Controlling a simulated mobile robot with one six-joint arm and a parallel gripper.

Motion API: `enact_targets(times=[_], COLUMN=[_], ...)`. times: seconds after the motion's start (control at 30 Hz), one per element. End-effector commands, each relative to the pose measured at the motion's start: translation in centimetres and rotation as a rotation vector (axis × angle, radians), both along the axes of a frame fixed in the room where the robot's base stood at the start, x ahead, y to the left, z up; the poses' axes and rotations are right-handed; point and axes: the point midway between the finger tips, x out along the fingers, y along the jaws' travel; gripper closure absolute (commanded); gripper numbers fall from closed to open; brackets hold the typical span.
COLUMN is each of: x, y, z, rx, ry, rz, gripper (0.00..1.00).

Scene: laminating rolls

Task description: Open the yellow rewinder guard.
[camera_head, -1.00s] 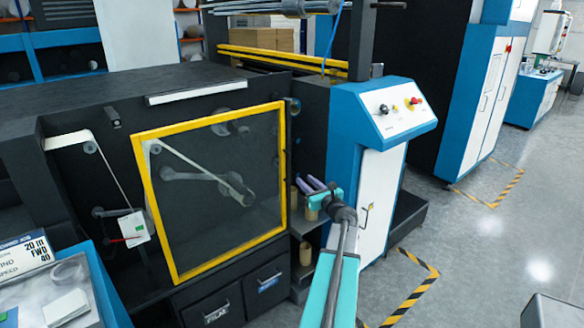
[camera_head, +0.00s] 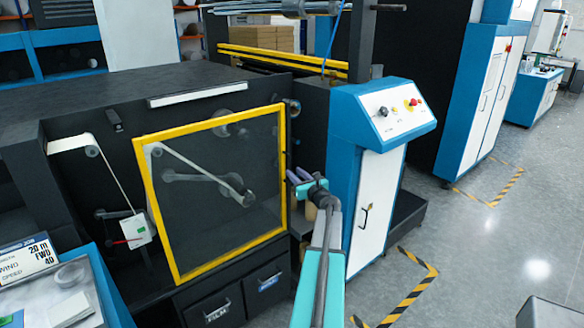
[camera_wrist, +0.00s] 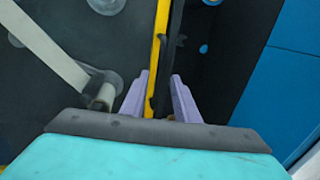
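The yellow rewinder guard (camera_head: 210,124) is a clear panel in a yellow frame on the dark machine front, and it looks closed. In the wrist view its yellow edge (camera_wrist: 159,50) runs upright between my fingers, with a narrow dark strip and small dark fittings beside it. My gripper (camera_head: 295,178) is just right of the guard's right edge. The wrist view shows my gripper (camera_wrist: 158,98) open, its two lilac fingers apart on either side of the edge. I cannot tell whether either finger touches it.
The blue and white control cabinet (camera_head: 372,190) stands close to the right of my gripper. Black drawers (camera_head: 218,314) sit below the guard. A blue tray table (camera_head: 108,290) is at the lower left.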

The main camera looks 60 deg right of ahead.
Motion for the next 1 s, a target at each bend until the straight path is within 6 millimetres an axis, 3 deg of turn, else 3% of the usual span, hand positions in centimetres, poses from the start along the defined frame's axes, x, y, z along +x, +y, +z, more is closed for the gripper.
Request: enact_targets(times=[0.5,0.93,1.0], x=[3.9,4.2,4.2], y=[-2.3,-2.4,-2.4], z=[0.0,0.0,0.0], rx=[0.0,0.0,0.0], ry=[0.001,0.0,0.0], rz=[0.0,-0.001,-0.001], gripper=[0.72,0.72,0.81])
